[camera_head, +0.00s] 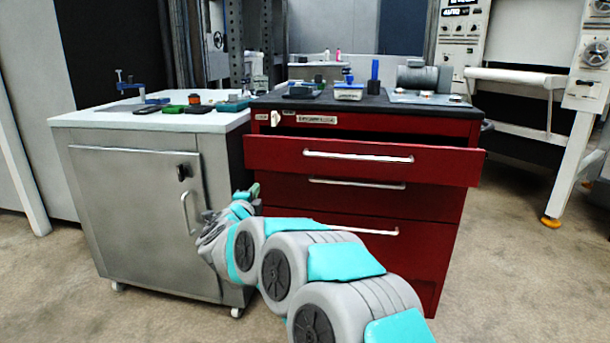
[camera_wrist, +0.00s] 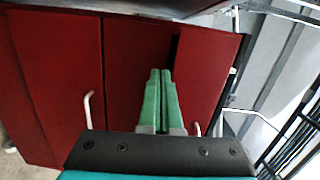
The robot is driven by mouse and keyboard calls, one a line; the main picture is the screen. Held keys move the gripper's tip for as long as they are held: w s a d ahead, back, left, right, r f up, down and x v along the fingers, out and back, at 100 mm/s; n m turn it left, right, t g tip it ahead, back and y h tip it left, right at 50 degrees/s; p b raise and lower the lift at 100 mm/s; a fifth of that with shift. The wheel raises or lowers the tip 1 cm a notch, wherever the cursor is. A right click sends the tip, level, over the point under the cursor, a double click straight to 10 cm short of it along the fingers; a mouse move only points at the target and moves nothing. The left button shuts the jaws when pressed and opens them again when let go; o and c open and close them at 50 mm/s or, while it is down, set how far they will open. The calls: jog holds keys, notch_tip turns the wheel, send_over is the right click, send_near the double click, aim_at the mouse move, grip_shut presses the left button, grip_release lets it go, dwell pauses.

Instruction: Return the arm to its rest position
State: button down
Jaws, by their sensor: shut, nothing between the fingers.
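My arm, grey and turquoise, reaches up from the lower right in the head view. My gripper (camera_head: 252,192) is at its far end, in front of the gap between the grey cabinet and the red drawer cabinet (camera_head: 430,218). In the wrist view my gripper (camera_wrist: 160,72) shows two green fingers close together, shut and empty. They point along the red drawer fronts (camera_wrist: 60,70). The top drawer (camera_head: 445,163) of the red cabinet stands pulled out. My arm hides part of the lower drawers.
The grey cabinet (camera_head: 135,215) stands at left with small tools on its white top (camera_head: 90,118). The red cabinet's dark top holds a blue-and-white box (camera_head: 349,92) and a grey motor (camera_head: 418,78). A white machine (camera_head: 580,100) stands at right. Floor (camera_head: 530,270) is clear at right.

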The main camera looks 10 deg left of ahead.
jog(key=s+d+r+n+g+y, duration=0.1)
jog(key=s+d+n+g+y, duration=0.2)
jog(key=s+n, duration=0.3)
jog(key=s+d+r+n+g+y, duration=0.1)
jog(key=s+d+n+g+y, duration=0.1)
jog(key=s+n+g+y, duration=0.3)
jog(key=s+d+f+n+g+h, duration=0.2)
jog(key=s+d+f+g, duration=0.1)
jog(key=s+d, duration=0.8)
jog(key=s+d+f+n+g+h, duration=0.2)
jog(key=s+d+f, duration=0.4)
jog(key=s+d, duration=0.5)
jog(key=s+d+f+n+g+h+p, duration=0.1)
jog(key=s+d+f+g+h, duration=0.3)
jog(key=s+d, duration=0.7)
jog(key=s+f+n+g, duration=0.1)
jog(key=s+g, duration=0.1)
jog(key=s, duration=0.9)
jog(key=shift+s+d+f, duration=0.2)
jog(key=shift+s+f, duration=0.05)
